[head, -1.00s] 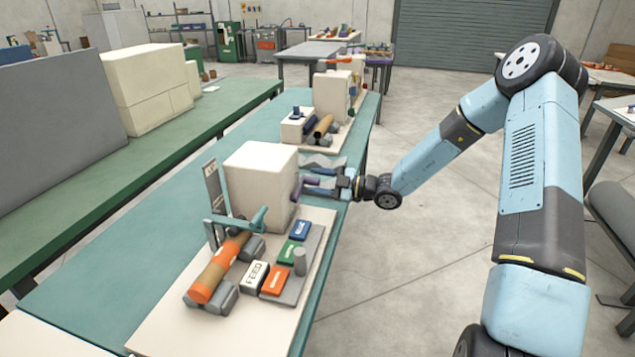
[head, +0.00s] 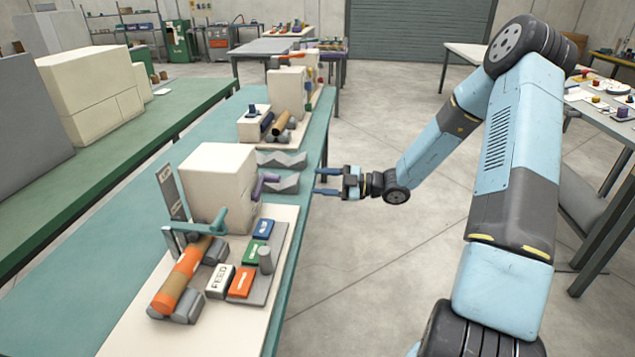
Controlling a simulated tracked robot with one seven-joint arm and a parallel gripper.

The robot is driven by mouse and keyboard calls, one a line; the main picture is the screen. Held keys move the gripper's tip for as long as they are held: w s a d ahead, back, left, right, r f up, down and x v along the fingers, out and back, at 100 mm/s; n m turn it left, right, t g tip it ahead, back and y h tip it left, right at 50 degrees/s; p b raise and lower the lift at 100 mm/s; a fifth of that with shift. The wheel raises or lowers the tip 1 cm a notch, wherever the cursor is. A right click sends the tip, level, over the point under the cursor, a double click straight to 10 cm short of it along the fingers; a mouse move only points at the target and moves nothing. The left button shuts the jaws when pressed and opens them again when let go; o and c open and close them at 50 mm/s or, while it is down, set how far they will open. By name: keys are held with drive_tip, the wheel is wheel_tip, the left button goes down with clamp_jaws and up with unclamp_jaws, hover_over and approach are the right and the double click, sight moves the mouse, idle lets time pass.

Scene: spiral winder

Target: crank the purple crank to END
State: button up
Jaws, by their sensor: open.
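The purple crank (head: 264,185) sticks out from the right side of the cream winder box (head: 217,186) on the near machine. Its handle points up and to the right. My gripper (head: 327,181) is open and empty, to the right of the crank and apart from it, at about the table's right edge. Its two blue fingers point left toward the crank. An END mark cannot be made out.
The near board carries an orange and brown roll (head: 182,278), a teal handle (head: 206,223), a FEED block (head: 219,281), and blue, green and orange (head: 241,282) blocks. Grey zigzag pieces (head: 281,160) lie behind the crank. A second machine (head: 287,92) stands farther back. Floor is clear right of the table.

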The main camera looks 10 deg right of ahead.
sight(278, 181)
idle(0.3)
drive_tip(key=w+a+n, duration=0.1)
drive_tip(key=a+n, duration=0.3)
drive_tip(key=n, duration=0.4)
drive_tip(key=w+a+n, duration=0.1)
drive_tip(key=a+n, duration=0.3)
drive_tip(key=n, duration=0.5)
drive_tip(key=w+a+n, duration=0.1)
drive_tip(key=a+n, duration=0.4)
drive_tip(key=n, duration=0.3)
drive_tip(key=shift+w+f+n, duration=0.25)
drive_tip(key=shift+f+n, duration=0.15)
drive_tip(key=shift+c, duration=0.2)
clamp_jaws()
